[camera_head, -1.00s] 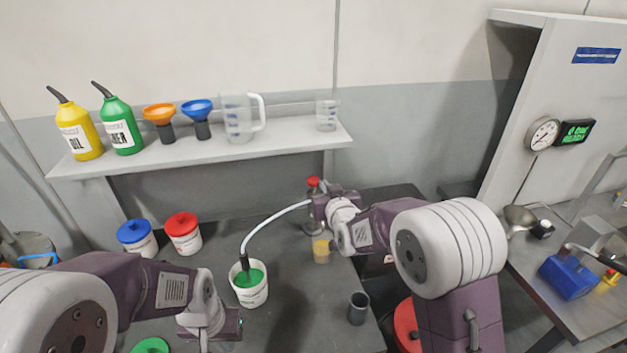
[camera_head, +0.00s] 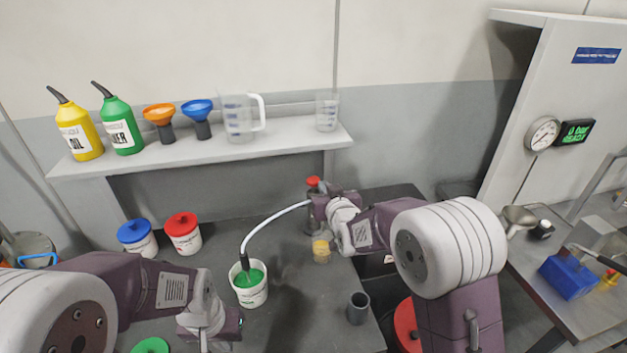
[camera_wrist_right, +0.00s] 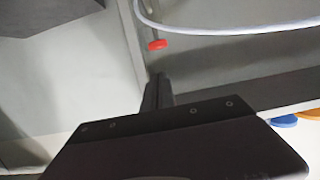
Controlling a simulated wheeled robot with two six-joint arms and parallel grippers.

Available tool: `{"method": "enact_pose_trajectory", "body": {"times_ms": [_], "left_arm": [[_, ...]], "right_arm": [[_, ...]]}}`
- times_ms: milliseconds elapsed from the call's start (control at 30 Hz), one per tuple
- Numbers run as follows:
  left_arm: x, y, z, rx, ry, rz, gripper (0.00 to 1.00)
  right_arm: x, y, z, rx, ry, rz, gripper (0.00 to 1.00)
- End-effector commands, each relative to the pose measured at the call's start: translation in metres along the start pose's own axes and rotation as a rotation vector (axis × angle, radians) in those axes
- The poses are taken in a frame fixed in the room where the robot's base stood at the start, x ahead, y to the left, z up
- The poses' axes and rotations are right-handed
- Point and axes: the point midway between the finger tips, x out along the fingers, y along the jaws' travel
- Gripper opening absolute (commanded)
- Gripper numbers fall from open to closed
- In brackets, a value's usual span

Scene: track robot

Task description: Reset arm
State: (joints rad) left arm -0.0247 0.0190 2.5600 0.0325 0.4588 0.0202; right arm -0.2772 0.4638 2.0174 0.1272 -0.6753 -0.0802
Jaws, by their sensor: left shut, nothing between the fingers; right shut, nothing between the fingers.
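My left gripper (camera_head: 226,324) is low in the head view, over the front of the dark bench; its fingers are hidden or cut off by the lower edge. My right gripper (camera_head: 318,205) is beside the red-topped pump (camera_head: 313,184) at the back of the bench, its fingers hard to see there. In the right wrist view my right gripper's dark fingers (camera_wrist_right: 158,92) are together and empty. The pump's red top (camera_wrist_right: 158,45) shows beyond them, apart in the picture. A white hose (camera_head: 272,220) runs from near my right gripper into a white bucket of green liquid (camera_head: 251,295).
A small yellow-filled cup (camera_head: 321,254) and a dark cup (camera_head: 358,308) stand near my right arm. Blue-lidded (camera_head: 138,236) and red-lidded tubs (camera_head: 183,233) stand at the back left. A wall shelf (camera_head: 250,148) holds bottles, funnels and jugs. The front middle of the bench is clear.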

Motion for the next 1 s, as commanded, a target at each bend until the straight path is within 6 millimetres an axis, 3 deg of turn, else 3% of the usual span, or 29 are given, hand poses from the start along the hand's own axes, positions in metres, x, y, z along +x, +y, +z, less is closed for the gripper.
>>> {"method": "enact_pose_trajectory", "body": {"times_ms": [167,267,300,367,467,600,700,833,1000], "left_arm": [[0.0,0.0,0.0,0.0,0.0,0.0,0.0],[0.0,0.0,0.0,0.0,0.0,0.0,0.0],[0.0,0.0,0.0,0.0,0.0,0.0,0.0],[0.0,0.0,0.0,0.0,0.0,0.0,0.0],[0.0,0.0,0.0,0.0,0.0,0.0,0.0],[0.0,0.0,0.0,0.0,0.0,0.0,0.0],[0.0,0.0,0.0,0.0,0.0,0.0,0.0],[0.0,0.0,0.0,0.0,0.0,0.0,0.0],[0.0,0.0,0.0,0.0,0.0,0.0,0.0]], "right_arm": [[0.0,0.006,-0.002,0.003,0.004,0.011,0.0],[-0.012,0.034,-0.031,0.017,0.054,0.057,0.0],[-0.028,0.055,-0.039,0.023,0.056,0.091,0.0],[-0.059,0.081,-0.011,0.038,-0.072,0.129,0.0],[-0.11,0.093,0.061,0.076,-0.351,0.149,0.0],[-0.191,0.087,0.153,0.13,-0.733,0.153,0.0],[-0.243,0.076,0.199,0.155,-0.96,0.142,0.0],[-0.288,0.066,0.229,0.175,-1.153,0.136,0.0],[-0.304,0.062,0.235,0.188,-1.228,0.137,0.0]]}}
